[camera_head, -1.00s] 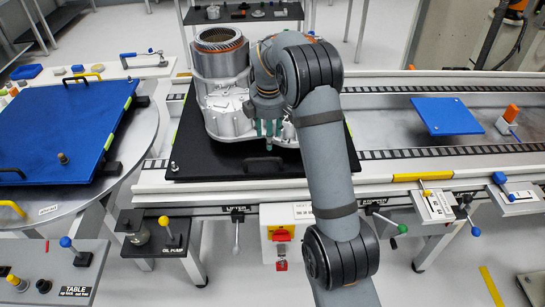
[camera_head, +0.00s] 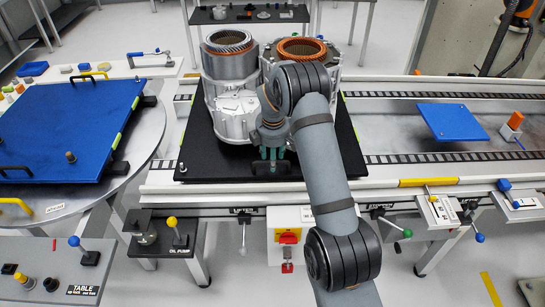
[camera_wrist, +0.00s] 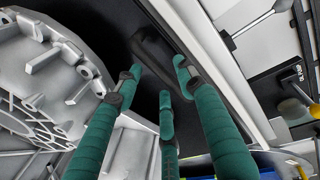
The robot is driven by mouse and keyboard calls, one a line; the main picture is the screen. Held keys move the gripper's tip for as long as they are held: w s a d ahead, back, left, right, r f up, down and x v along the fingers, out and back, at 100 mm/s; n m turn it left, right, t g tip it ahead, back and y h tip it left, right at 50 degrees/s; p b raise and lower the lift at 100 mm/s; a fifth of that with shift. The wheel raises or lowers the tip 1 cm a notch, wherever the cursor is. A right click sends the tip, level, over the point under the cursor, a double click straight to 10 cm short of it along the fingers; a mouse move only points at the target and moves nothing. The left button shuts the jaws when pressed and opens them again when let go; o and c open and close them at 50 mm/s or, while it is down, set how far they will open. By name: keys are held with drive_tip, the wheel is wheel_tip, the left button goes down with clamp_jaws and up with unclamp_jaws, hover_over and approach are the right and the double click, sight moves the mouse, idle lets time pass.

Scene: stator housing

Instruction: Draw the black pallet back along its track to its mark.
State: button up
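The black pallet (camera_head: 200,150) lies flat across the two rails of the track (camera_head: 390,158), at its left part. It carries two grey stator housings, the left one (camera_head: 230,85) with a silver-grey top ring and the right one (camera_head: 308,50) with a copper-coloured ring. The pallet's front bar handle shows in the wrist view (camera_wrist: 155,50). My gripper (camera_head: 271,168) is low at the pallet's near edge, by that handle. In the wrist view its teal fingers (camera_wrist: 158,82) are spread, with the handle just ahead of their tips. I cannot tell whether they touch it.
A yellow stripe (camera_head: 428,182) marks the near rail to the right; I cannot tell whether it is the pallet's mark. A blue plate (camera_head: 450,121) lies farther right between the rails. A round table with a blue pallet (camera_head: 60,125) stands left. Levers line the front.

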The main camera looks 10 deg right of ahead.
drive_tip(key=shift+a, duration=0.1)
clamp_jaws()
idle(0.7)
